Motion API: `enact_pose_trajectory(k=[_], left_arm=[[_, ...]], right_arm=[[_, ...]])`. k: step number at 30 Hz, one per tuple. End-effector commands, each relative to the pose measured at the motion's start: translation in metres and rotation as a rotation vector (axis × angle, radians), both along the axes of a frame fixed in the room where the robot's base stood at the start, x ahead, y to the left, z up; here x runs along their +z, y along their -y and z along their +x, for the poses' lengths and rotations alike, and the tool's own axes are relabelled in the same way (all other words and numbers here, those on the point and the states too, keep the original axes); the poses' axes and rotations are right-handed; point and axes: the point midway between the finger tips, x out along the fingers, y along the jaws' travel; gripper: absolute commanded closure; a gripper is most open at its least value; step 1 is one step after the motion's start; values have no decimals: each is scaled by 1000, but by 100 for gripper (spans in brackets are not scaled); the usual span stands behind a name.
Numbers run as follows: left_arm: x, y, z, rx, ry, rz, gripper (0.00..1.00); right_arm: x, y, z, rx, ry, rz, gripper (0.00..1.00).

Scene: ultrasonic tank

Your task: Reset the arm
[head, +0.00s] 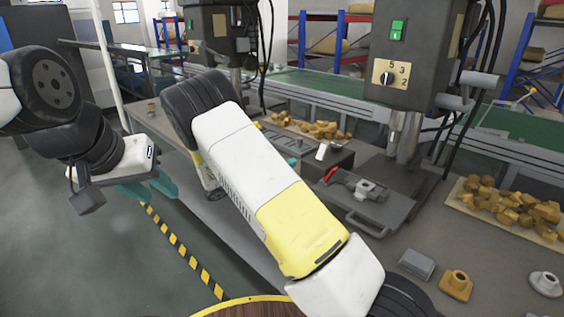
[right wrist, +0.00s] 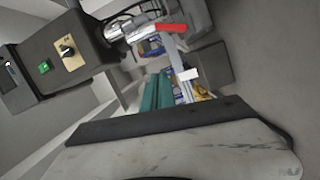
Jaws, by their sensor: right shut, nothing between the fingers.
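My right arm (head: 278,215), with white and yellow shells, reaches from the lower right up to the left across the middle of the head view. Its gripper is hidden there. In the right wrist view, the right gripper (right wrist: 157,90) shows two teal fingers close together, shut and empty. My left gripper (head: 147,188) has teal fingers low at the left of the head view, over the floor beside the bench. It appears to hold nothing, but its finger gap is unclear.
A drill press (head: 425,50) stands over the bench, with a vise (head: 362,192) beneath. Yellow-brown parts lie on a tray (head: 540,232) at right. A grey block (head: 416,264), an orange part (head: 456,285) and a whitish part (head: 546,284) stand in front. Open floor lies left.

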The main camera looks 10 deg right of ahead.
Motion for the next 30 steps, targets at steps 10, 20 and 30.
enact_pose_trajectory(k=[10, 20, 30], left_arm=[[0, 0, 0, 0, 0, 0, 64], [0, 0, 0, 0, 0, 0, 64], [0, 0, 0, 0, 0, 0, 64]], right_arm=[[1, 1, -1, -3, -2, 3, 100], [23, 54, -63, -207, -150, 337, 100], [56, 66, -168, -274, -302, 908, 100]])
